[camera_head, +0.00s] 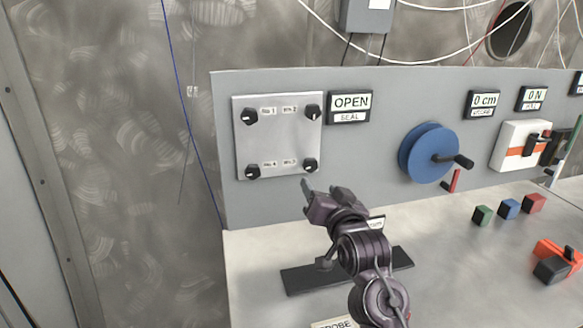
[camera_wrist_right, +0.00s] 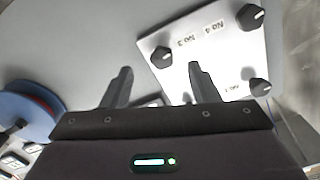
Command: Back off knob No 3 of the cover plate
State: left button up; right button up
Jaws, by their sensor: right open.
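The light cover plate (camera_head: 279,135) is on the grey panel, with a black knob near each corner. Knob No 3 (camera_head: 310,165) is at its lower right in the head view; in the right wrist view it shows as the left knob (camera_wrist_right: 161,58), just beyond the fingertips. Knob No 4 (camera_head: 253,171) is lower left, knob No 1 (camera_head: 250,116) upper left, knob No 2 (camera_head: 313,112) upper right. My right gripper (camera_head: 322,189) is open and empty, just below and in front of knob No 3, apart from it. My left gripper is not in view.
A sign reading OPEN, SEAL (camera_head: 350,106) is right of the plate. Further right are a blue wheel (camera_head: 424,152) with a protruding handle and a white box (camera_head: 516,146). Green (camera_head: 483,215), blue (camera_head: 509,208) and red (camera_head: 534,203) blocks stand on the bench. A dark strip (camera_head: 305,279) lies below my arm.

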aim_at(311, 167)
jog(key=w, duration=0.1)
jog(key=w+r, duration=0.1)
jog(key=w+p, duration=0.1)
jog(key=shift+w+a+r, duration=0.15)
jog(key=shift+w+r, duration=0.05)
jog(key=shift+r, duration=0.1)
jog(key=x, duration=0.2)
jog(key=shift+w+a+f+p, duration=0.1)
jog(key=shift+w+a+p, duration=0.2)
jog(key=shift+p, duration=0.05)
jog(key=shift+w+a, duration=0.15)
jog(key=shift+w, duration=0.2)
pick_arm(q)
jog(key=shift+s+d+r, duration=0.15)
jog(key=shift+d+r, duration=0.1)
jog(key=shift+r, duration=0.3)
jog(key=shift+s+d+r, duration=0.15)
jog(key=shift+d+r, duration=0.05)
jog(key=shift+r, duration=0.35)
pick_arm(e)
jog(key=shift+w, duration=0.3)
jog(key=shift+f, duration=0.1)
jog(key=shift+c, duration=0.2)
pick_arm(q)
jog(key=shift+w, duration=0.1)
pick_arm(e)
jog(key=c, duration=0.9)
